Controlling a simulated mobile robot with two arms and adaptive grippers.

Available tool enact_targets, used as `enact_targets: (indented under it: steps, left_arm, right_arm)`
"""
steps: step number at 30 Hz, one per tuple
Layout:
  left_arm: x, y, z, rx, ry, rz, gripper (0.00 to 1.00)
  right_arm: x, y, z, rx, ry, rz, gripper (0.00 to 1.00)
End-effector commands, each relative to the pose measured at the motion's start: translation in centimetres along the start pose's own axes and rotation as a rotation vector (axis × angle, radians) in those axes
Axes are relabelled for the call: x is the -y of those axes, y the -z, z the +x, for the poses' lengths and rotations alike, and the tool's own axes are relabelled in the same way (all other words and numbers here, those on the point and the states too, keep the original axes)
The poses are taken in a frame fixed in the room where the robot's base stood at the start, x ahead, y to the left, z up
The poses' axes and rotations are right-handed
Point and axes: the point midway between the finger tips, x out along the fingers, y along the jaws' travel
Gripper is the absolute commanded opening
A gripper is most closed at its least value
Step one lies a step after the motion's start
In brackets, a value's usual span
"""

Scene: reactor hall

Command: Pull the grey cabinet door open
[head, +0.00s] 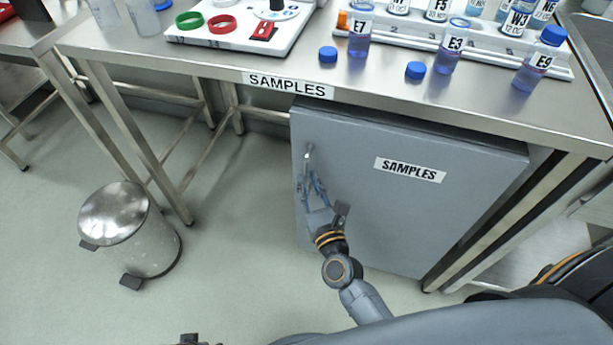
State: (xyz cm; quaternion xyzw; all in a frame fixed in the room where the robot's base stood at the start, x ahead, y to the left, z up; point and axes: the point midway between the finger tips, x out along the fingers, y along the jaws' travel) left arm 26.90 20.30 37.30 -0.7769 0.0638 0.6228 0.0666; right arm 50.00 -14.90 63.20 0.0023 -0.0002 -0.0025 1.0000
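The grey cabinet door (400,215) is under the bench, with a "SAMPLES" label on it. It looks closed. Its vertical metal handle (308,158) is near the door's left edge. My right gripper (311,180) is at the lower part of the handle, its fingers spread apart. The fingers hide part of the handle, and I cannot tell whether they touch it. My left gripper is not in view; a small dark piece at the bottom edge may belong to my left arm.
The steel bench (210,65) above carries vials, blue caps and a white tray (240,25) with coloured rings. A pedal bin (130,235) stands on the floor left of the cabinet. The floor (245,230) between bin and door is clear.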

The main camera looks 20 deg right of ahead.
Motion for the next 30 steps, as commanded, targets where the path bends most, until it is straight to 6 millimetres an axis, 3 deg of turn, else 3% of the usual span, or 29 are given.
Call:
enact_targets:
  steps: [6,14,18,30]
  left_arm:
    - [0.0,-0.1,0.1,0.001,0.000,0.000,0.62]
    - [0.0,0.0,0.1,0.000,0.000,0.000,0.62]
    - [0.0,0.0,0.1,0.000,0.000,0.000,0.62]
    - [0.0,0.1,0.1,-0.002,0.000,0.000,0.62]
  right_arm:
    - [0.0,0.0,1.7,0.000,0.000,0.001,0.20]
    - [0.0,0.0,1.9,-0.001,0.000,0.000,0.20]
    - [0.0,0.0,1.8,-0.001,0.000,0.000,0.00]
    - [0.1,0.1,1.6,-0.001,-0.001,-0.001,0.00]
